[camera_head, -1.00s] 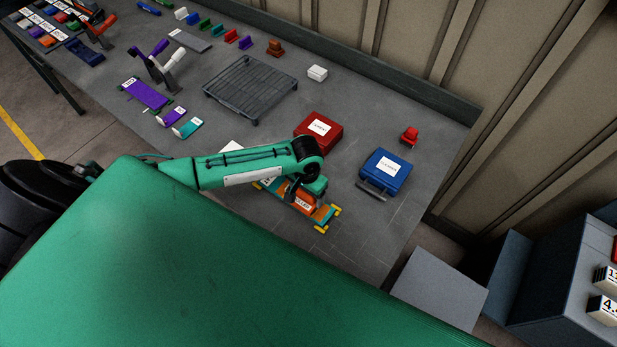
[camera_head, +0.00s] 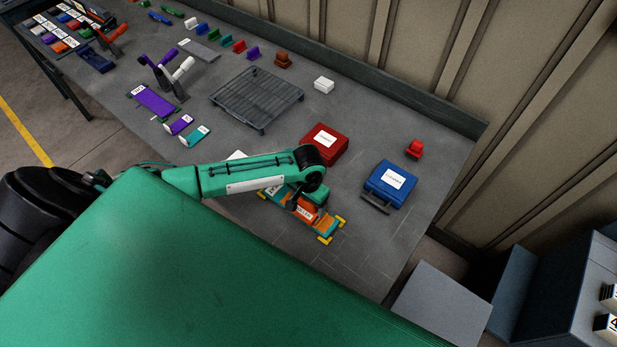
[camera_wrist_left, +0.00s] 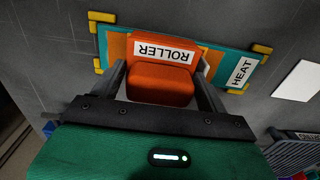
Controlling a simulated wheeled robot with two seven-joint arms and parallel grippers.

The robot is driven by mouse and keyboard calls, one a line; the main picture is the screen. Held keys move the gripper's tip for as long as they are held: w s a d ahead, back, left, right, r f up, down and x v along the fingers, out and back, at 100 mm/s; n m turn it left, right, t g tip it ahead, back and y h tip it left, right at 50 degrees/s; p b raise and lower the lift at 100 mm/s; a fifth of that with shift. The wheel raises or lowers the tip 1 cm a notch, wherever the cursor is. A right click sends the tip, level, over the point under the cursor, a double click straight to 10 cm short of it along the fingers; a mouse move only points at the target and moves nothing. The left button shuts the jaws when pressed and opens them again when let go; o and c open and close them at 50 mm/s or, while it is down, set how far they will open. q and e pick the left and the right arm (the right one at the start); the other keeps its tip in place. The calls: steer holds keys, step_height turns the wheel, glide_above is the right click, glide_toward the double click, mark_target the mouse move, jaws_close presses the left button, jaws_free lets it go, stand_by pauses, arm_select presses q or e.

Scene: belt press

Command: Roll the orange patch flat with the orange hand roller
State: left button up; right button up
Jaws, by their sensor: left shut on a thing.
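My left gripper (camera_wrist_left: 160,85) is shut on the orange hand roller (camera_wrist_left: 160,82), which bears a "ROLLER" label. The roller also shows in the head view (camera_head: 307,211), partly hidden by my wrist. It is over the teal belt piece (camera_wrist_left: 234,48) with yellow corner clamps; I cannot tell whether it touches. The orange patch (camera_wrist_left: 117,42) shows on the belt beside the roller, the rest hidden behind it. A "HEAT" label (camera_wrist_left: 241,71) lies at the belt's other end. The belt also shows in the head view (camera_head: 332,225). My right gripper is not in view.
A red case (camera_head: 327,143) and a blue case (camera_head: 390,187) stand beyond the belt. A dark slatted rack (camera_head: 257,98) and purple and teal pieces lie farther left. The grey table (camera_head: 370,250) is bare to the right of the belt.

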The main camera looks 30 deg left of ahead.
arm_select(q)
steer(key=shift+w+r, duration=0.1)
steer(key=shift+r, duration=3.4)
